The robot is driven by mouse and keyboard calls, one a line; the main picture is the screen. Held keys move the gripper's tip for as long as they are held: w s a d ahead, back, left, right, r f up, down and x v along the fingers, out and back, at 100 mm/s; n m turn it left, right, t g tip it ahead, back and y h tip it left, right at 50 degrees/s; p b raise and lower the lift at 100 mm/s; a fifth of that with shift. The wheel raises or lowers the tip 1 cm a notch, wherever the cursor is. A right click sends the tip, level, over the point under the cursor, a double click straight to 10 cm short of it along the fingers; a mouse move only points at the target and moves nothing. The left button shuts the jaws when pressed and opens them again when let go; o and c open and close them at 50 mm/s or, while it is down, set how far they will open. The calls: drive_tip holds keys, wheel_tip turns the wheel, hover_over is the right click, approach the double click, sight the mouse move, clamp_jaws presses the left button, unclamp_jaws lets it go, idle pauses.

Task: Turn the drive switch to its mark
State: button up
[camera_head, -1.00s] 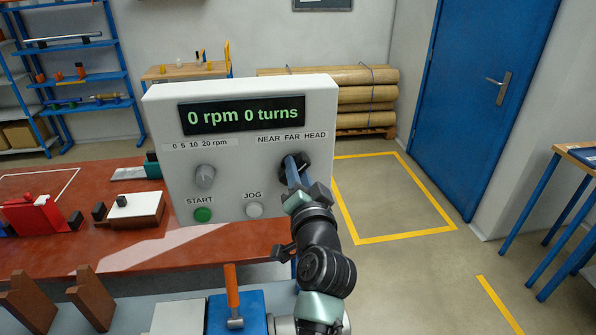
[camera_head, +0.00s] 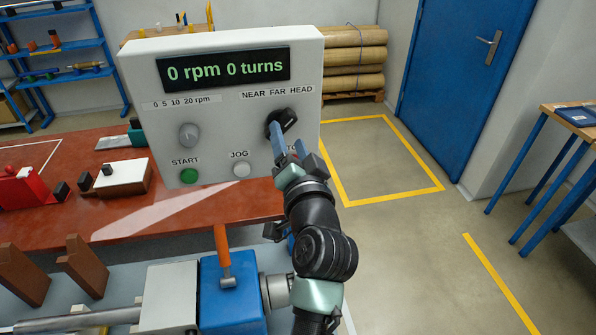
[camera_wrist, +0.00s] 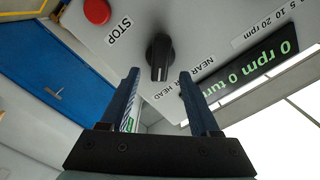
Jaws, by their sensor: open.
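The drive switch (camera_head: 281,122) is a black knob under the words NEAR FAR HEAD on the grey control panel (camera_head: 220,150). In the head view its ridge seems to lean up and right, toward HEAD; the exact setting is hard to tell. My gripper (camera_head: 288,143) is just below and in front of the knob, its blue fingers apart. In the wrist view the knob (camera_wrist: 159,58) lies beyond the fingertips, between their lines, and nothing is held by my gripper (camera_wrist: 160,74). The display (camera_head: 226,70) reads 0 rpm 0 turns.
The speed knob (camera_head: 188,134), green START button (camera_head: 190,176) and white JOG button (camera_head: 241,170) are left of the switch. The red STOP button (camera_wrist: 97,10) shows in the wrist view.

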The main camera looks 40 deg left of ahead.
drive_tip(key=b+v, duration=0.2)
drive_tip(key=v, duration=0.6)
drive_tip(key=shift+s, duration=0.2)
drive_tip(key=shift+d, duration=0.15)
drive_tip(key=w+d+r+t+h, duration=0.1)
drive_tip(key=d+r+t+h, duration=0.1)
drive_tip(key=d+r+t, duration=0.5)
drive_tip(key=w+d+r+t+h, duration=0.25)
drive_tip(key=d+r, duration=0.35)
drive_tip(key=r, duration=0.5)
drive_tip(key=s+d+r+t+h, duration=0.3)
drive_tip(key=s+d+r+h, duration=0.1)
drive_tip(key=d+r, duration=0.2)
drive_tip(key=s+d+r+t+h, duration=0.3)
drive_tip(key=s+d+r+h, duration=0.2)
drive_tip(key=r, duration=0.4)
drive_tip(key=shift+d+m, duration=0.4)
drive_tip(key=shift+d, duration=0.05)
